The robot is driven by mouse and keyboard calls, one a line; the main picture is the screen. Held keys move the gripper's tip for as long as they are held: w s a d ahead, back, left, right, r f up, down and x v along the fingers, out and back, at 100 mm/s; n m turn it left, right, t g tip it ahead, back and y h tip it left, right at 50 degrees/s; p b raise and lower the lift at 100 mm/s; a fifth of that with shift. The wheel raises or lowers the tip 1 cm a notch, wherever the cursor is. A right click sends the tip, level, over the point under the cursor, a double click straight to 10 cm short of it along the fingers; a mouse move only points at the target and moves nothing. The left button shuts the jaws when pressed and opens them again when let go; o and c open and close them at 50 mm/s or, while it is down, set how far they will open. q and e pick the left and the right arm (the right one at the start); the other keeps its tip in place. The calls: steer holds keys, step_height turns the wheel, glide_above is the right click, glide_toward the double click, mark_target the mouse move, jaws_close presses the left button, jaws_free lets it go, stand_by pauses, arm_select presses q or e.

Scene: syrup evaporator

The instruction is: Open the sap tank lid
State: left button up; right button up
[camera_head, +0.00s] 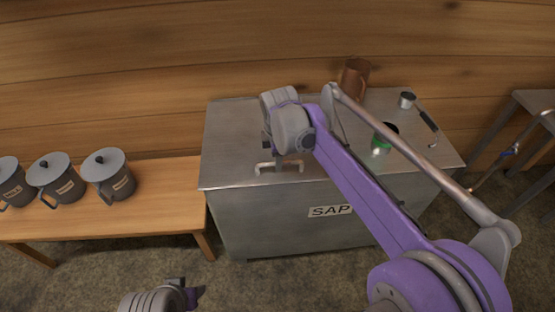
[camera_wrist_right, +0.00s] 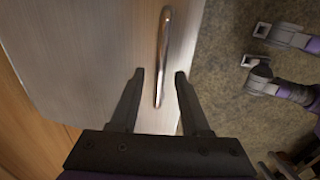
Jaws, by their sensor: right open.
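The grey metal sap tank (camera_head: 270,222), labelled SAP, stands against the wall with its flat lid (camera_head: 232,140) lying shut. A bar handle (camera_head: 292,168) sits near the lid's front edge, left of the label. My right gripper (camera_head: 270,152) is over the handle, partly hidden by its own wrist. In the right wrist view, my right gripper (camera_wrist_right: 160,75) is open and the handle (camera_wrist_right: 164,40) runs between and beyond its fingertips. Contact cannot be told. My left gripper (camera_head: 185,292) is low at the bottom edge, away from the tank; its jaws are unclear.
A copper-brown mug (camera_head: 354,78), a small metal cup (camera_head: 407,100), a dark-handled tool (camera_head: 428,121) and a green item (camera_head: 379,147) are on the tank's top, right of my wrist. A wooden bench (camera_head: 165,185) with several lidded grey pots (camera_head: 110,176) stands left.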

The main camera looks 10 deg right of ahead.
steer(key=shift+f, duration=0.15)
jaws_close()
stand_by(1.4)
